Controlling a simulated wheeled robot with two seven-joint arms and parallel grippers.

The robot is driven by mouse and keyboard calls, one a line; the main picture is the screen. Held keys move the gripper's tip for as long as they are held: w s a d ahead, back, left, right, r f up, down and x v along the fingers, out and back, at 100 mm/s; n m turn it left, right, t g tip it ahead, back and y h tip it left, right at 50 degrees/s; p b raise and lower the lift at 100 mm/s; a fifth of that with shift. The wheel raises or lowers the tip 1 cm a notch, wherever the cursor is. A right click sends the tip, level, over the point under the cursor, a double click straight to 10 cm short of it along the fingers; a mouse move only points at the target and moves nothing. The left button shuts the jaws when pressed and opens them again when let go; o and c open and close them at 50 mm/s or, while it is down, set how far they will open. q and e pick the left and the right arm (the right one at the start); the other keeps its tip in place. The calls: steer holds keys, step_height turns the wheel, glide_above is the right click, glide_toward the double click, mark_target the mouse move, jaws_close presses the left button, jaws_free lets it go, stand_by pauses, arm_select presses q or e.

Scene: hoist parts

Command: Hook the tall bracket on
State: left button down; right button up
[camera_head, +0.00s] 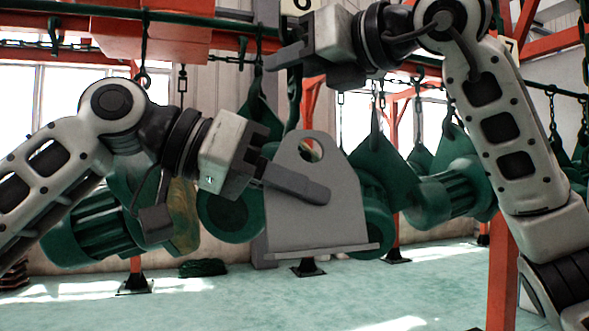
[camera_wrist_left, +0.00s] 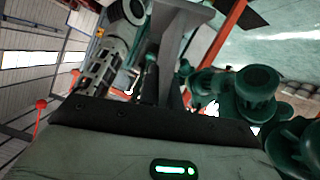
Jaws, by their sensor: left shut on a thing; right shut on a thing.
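The tall bracket (camera_head: 335,225) is a grey upright plate with a rounded top, a round hole near the top and a flat foot. My left gripper (camera_head: 300,185) is shut on its plate, with one finger across the near face. In the left wrist view a grey part of the bracket (camera_wrist_left: 183,18) rises beyond the gripper. My right gripper (camera_head: 275,57) is higher up, above the bracket, its fingers pointing left. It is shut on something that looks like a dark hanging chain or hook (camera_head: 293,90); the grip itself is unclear. The hole looks clear of any hook.
Green motor-like parts (camera_head: 445,195) hang from hooks behind the bracket, close on both sides. Orange frame posts (camera_head: 503,265) and an orange block (camera_head: 150,40) overhead stand around. The green floor (camera_head: 250,300) below is mostly clear.

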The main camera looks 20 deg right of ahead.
arm_select(q)
steer(key=shift+w, duration=0.3)
stand_by(0.4)
steer(key=shift+w, duration=0.3)
steer(key=shift+w+f, duration=0.4)
steer(key=shift+w, duration=0.35)
stand_by(0.5)
steer(key=shift+w+f, duration=0.1)
steer(key=shift+w, duration=0.15)
stand_by(0.3)
steer(key=shift+w+f+m, duration=0.2)
steer(key=shift+w+m, duration=0.1)
steer(key=shift+w, duration=0.1)
steer(key=shift+w+a+f+m+t, duration=0.15)
steer(key=shift+w+m+t, duration=0.15)
steer(key=shift+w+t, duration=0.35)
stand_by(0.6)
steer(key=shift+w+f, duration=0.25)
steer(key=shift+f, duration=0.25)
stand_by(1.2)
